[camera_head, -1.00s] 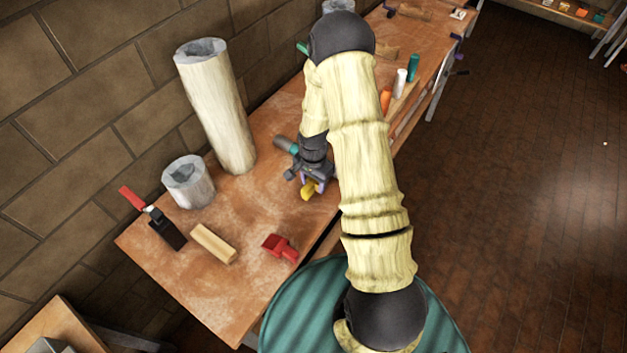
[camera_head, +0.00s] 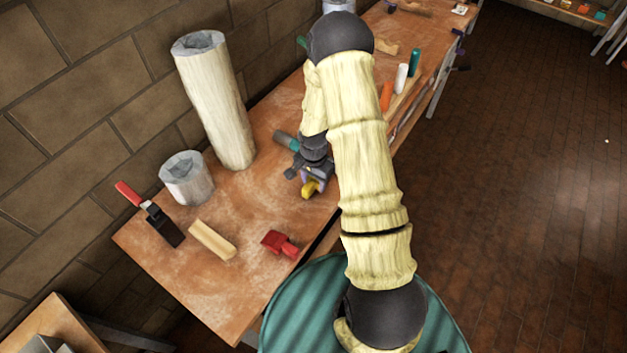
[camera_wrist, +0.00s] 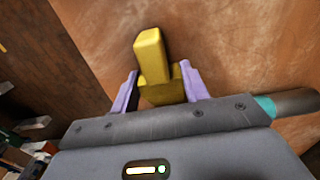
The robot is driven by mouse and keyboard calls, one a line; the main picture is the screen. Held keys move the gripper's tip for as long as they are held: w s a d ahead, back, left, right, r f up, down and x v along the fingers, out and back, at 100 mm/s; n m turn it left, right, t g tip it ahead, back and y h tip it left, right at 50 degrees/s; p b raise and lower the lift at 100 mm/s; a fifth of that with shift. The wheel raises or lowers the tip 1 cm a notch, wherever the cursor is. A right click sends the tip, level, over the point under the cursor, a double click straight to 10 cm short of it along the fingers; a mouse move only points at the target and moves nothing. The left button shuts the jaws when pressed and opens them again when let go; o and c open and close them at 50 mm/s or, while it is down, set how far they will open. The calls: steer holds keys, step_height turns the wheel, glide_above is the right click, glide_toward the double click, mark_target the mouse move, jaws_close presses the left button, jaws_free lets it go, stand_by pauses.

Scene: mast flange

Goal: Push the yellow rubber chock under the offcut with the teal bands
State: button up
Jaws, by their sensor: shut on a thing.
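My gripper (camera_wrist: 160,91) has its purple fingers shut on the yellow rubber chock (camera_wrist: 151,55). In the head view the chock (camera_head: 311,188) shows just below my gripper (camera_head: 316,177), low over or on the bench; I cannot tell whether it touches. A grey round offcut with a teal band (camera_head: 287,141) lies beside and behind my gripper, to its left. Its end with the teal band (camera_wrist: 265,105) also shows at the right in the wrist view. Most of this offcut is hidden by my gripper and arm. The chock is apart from it.
On the wooden bench (camera_head: 215,290) are a red piece (camera_head: 279,244), a wooden block (camera_head: 212,241) and a red-handled black tool (camera_head: 163,226). A short stump (camera_head: 187,182) and a tall log (camera_head: 216,105) stand near the wall. Bare bench lies left of my gripper.

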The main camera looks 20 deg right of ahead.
steer(key=shift+w+d, duration=0.1)
steer(key=shift+w, duration=0.1)
steer(key=shift+d, duration=0.1)
steer(key=shift+d, duration=0.25)
steer(key=shift+w+d, duration=0.3)
steer(key=shift+w, duration=0.05)
stand_by(0.7)
steer(key=o, duration=1.1)
step_height(320, 180, up, 18)
steer(key=b, duration=0.2)
steer(key=shift+f+b, duration=0.25)
steer(key=shift+b, duration=0.05)
